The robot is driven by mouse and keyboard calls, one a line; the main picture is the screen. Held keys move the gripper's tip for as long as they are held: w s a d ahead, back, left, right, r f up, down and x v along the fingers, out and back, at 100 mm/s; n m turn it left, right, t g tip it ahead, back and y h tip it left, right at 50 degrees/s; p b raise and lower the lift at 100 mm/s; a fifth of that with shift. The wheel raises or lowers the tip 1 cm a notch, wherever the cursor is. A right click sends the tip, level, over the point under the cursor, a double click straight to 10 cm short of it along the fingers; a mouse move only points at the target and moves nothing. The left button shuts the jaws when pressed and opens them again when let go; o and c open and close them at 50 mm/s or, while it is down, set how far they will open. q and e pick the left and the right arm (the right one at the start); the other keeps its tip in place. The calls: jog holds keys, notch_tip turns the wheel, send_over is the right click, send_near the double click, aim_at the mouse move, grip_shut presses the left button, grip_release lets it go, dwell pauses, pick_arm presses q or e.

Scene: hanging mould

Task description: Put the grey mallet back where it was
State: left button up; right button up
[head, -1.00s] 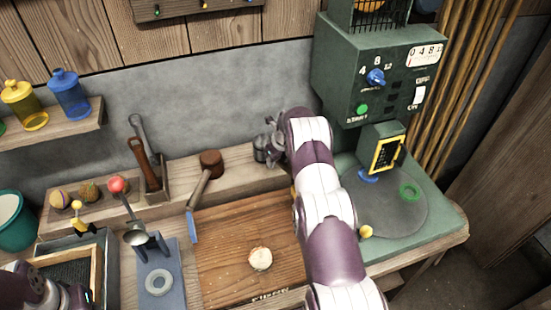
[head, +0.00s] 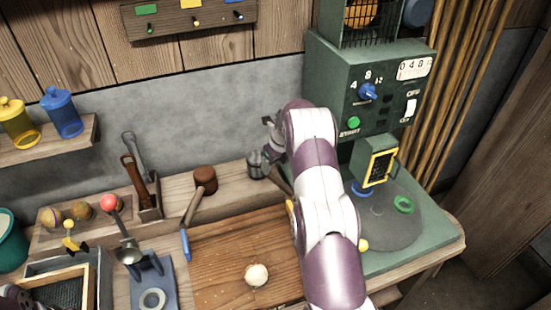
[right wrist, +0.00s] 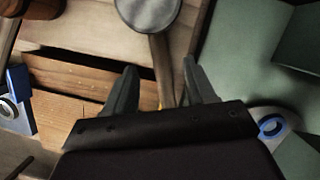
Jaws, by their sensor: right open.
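The grey mallet has a round grey head (head: 258,163) at the back ledge in the head view, with its dark handle slanting down right behind my right arm. The right wrist view shows the mallet head (right wrist: 148,10) at the top and its handle running down between my fingers. My right gripper (right wrist: 160,68) is open, with one finger on each side of the handle. I cannot tell whether either finger touches it. In the head view my right arm hides the fingertips. My left gripper is out of view; only a bit of that arm shows at lower left.
A brown mallet (head: 205,178) with a blue handle end leans on the ledge to the left. A wooden board (head: 225,255) holds a pale round piece (head: 256,275). A green machine (head: 360,100) stands close on the right. A tool holder (head: 150,205) is further left.

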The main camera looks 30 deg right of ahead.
aim_at(276, 178)
jog(key=v, duration=0.4)
jog(key=shift+a+r, duration=0.15)
jog(key=shift+r, duration=0.05)
jog(key=s+a+r+n+g, duration=0.1)
jog(key=s+a+r+n, duration=0.2)
jog(key=s+a+n, duration=0.5)
jog(key=s+a+r+n, duration=0.4)
jog(key=s+a+n, duration=0.1)
jog(key=a+n, duration=0.5)
jog(key=s+a+n, duration=0.2)
jog(key=s+n, duration=0.5)
jog(key=n, duration=0.1)
jog(key=s+a+n+g, duration=0.1)
jog(key=s+a+n, duration=0.2)
jog(key=s+n, duration=0.5)
jog(key=shift+s+a+r+h, duration=0.2)
jog(key=shift+a+r+h, duration=0.1)
